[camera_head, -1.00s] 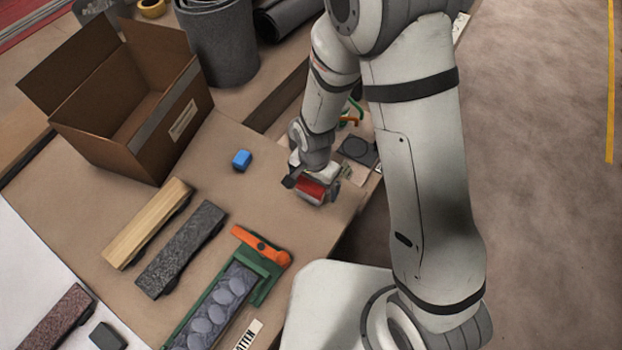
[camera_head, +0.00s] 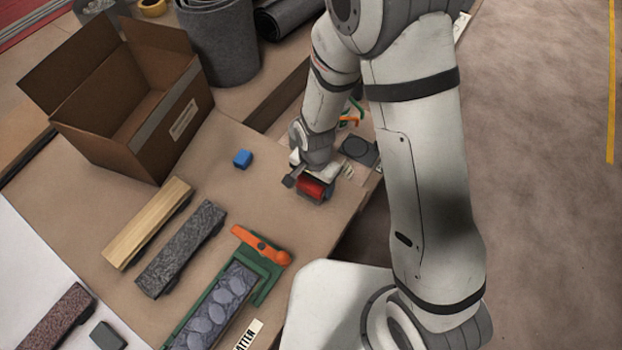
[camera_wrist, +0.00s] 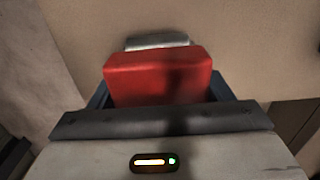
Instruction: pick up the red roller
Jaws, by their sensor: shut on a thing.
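The red roller (camera_head: 314,188) is between the fingers of my gripper (camera_head: 309,186), near the right edge of the brown table. In the wrist view the red roller (camera_wrist: 158,78) fills the space between the dark fingers, with a grey metallic part (camera_wrist: 157,41) showing beyond it. My gripper (camera_wrist: 158,98) is shut on it. Whether the roller still touches the table is hard to tell.
An open cardboard box (camera_head: 130,120) stands at the back left. A blue block (camera_head: 242,159) lies left of my gripper. Bare table surrounds the blue block.

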